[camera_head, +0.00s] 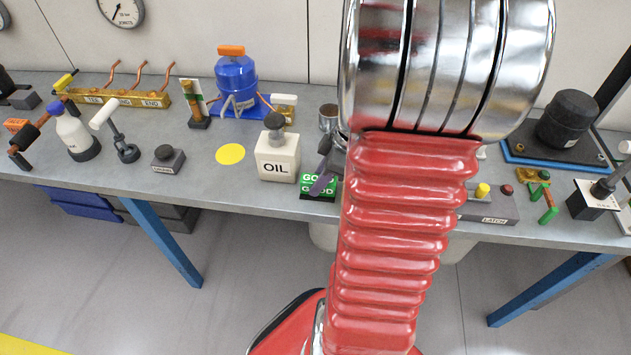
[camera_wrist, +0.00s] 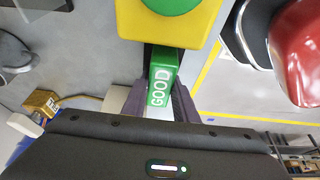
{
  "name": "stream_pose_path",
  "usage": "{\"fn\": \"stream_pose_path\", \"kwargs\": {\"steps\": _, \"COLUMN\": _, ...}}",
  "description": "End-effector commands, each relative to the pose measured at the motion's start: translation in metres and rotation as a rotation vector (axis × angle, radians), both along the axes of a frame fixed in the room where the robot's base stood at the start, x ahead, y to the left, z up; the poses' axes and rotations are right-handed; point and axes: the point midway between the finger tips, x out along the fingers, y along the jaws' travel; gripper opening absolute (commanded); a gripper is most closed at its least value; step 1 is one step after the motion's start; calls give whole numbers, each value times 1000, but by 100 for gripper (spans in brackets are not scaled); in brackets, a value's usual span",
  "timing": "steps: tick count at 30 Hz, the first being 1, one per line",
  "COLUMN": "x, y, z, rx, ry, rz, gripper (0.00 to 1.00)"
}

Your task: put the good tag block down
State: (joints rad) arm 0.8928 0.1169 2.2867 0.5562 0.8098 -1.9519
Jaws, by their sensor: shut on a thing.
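The good tag block (camera_head: 317,187) is green with white GOOD lettering and a dark base. In the head view it is at the bench's front edge, just right of the white oil can (camera_head: 278,158). In the wrist view the block (camera_wrist: 160,84) is between my gripper's two purple-grey fingers (camera_wrist: 160,104), with its lettering showing. My gripper is shut on it. In the head view one finger crosses the block, and my arm hides most of the gripper. I cannot tell whether the block's underside touches the bench.
The grey bench (camera_head: 225,185) has a yellow disc (camera_head: 230,154) left of the oil can. A latch box (camera_head: 492,205) stands to the right.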

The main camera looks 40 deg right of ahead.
Motion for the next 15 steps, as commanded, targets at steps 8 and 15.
{"fn": "stream_pose_path", "kwargs": {"steps": 8, "x": 0, "y": 0, "z": 0, "rx": 0, "ry": 0, "rz": -1, "gripper": 44}}
{"fn": "stream_pose_path", "kwargs": {"steps": 15, "x": 0, "y": 0, "z": 0, "rx": 0, "ry": 0, "rz": -1, "gripper": 45}}
